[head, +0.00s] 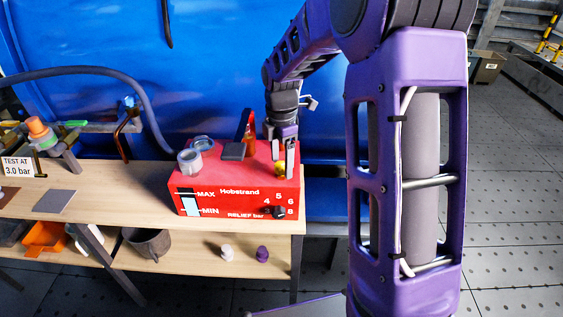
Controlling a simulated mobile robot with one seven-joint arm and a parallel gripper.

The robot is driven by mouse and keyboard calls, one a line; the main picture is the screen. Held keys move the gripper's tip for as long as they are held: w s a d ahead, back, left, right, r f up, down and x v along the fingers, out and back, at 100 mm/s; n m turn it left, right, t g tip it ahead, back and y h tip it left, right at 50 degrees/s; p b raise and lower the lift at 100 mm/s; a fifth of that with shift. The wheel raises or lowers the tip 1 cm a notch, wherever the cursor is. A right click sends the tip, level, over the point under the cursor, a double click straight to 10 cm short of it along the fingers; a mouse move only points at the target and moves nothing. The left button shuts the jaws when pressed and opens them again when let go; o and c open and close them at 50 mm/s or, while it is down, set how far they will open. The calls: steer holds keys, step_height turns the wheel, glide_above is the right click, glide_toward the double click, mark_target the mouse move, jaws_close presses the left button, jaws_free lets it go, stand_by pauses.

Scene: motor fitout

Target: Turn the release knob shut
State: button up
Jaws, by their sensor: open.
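A red box (236,198) marked Hobstrand stands on the wooden bench, with a MAX/MIN level window on its front. A small yellow knob (280,168) sits on its top near the right front. A black dial (279,212) marked RELIEF bar is on the front face. I cannot tell from labels which is the release knob. My gripper (283,162) points down over the yellow knob, with its fingers open about it. One finger partly hides the knob, and contact cannot be made out.
A dark hose (142,88) arcs behind. A TEST AT 3.0 bar sign (17,167) stands at left. A lower shelf holds a dark bucket (148,244).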

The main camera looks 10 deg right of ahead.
jaws_close()
stand_by(0.5)
